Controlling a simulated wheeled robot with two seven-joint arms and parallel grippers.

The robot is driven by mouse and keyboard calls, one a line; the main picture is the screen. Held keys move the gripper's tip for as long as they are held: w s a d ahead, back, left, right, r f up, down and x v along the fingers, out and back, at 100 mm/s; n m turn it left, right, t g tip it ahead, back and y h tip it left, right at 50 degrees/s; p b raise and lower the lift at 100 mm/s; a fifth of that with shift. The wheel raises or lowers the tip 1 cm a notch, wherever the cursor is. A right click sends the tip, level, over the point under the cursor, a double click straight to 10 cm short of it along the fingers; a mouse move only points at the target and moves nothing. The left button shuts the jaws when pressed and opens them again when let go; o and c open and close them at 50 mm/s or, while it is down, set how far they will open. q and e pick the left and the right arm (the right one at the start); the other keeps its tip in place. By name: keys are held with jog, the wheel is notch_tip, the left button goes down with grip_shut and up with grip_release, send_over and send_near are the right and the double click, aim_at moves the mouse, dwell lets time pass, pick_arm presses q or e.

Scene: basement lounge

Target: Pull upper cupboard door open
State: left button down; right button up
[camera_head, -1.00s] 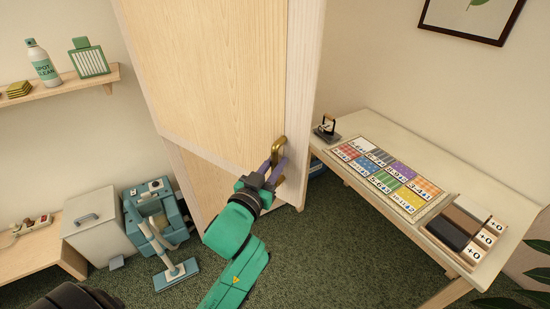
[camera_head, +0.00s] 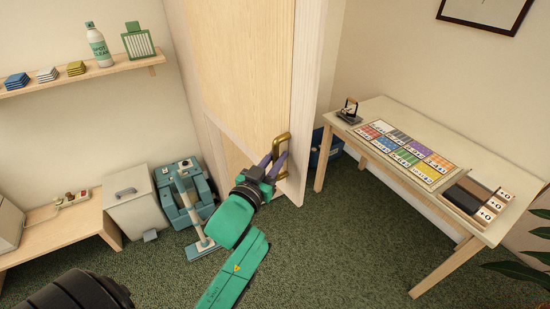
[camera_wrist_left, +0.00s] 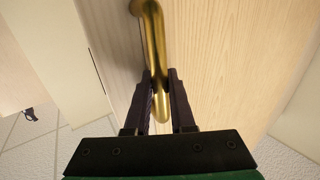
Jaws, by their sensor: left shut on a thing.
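The upper cupboard door (camera_head: 235,70) is a tall light-wood panel in the upper middle of the head view. Its brass loop handle (camera_head: 281,145) is near the door's lower right corner. My left gripper (camera_head: 274,162) is shut on this handle; in the left wrist view its two dark fingers (camera_wrist_left: 161,95) close on either side of the brass bar (camera_wrist_left: 155,45). A lower wood panel (camera_head: 231,150) shows beneath the upper door, partly hidden by my arm. I cannot tell how wide any gap at the door is. My right gripper is not in view.
A table (camera_head: 395,108) with coloured cards stands to the right, a blue bin (camera_head: 325,150) behind it. Left of the cupboard are a teal floor cleaner (camera_head: 185,195), a grey bin (camera_head: 132,205) and a wall shelf (camera_head: 85,76). Green carpet (camera_head: 335,235) is clear in front.

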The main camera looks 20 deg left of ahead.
pick_arm(q)
jog(key=shift+d, duration=0.1)
jog(key=c, duration=0.8)
grip_release()
jog(key=shift+o, duration=0.2)
jog(key=s+p, duration=0.2)
jog(key=s, duration=1.2)
jog(key=shift+s, duration=0.3)
jog(key=shift+a, duration=0.2)
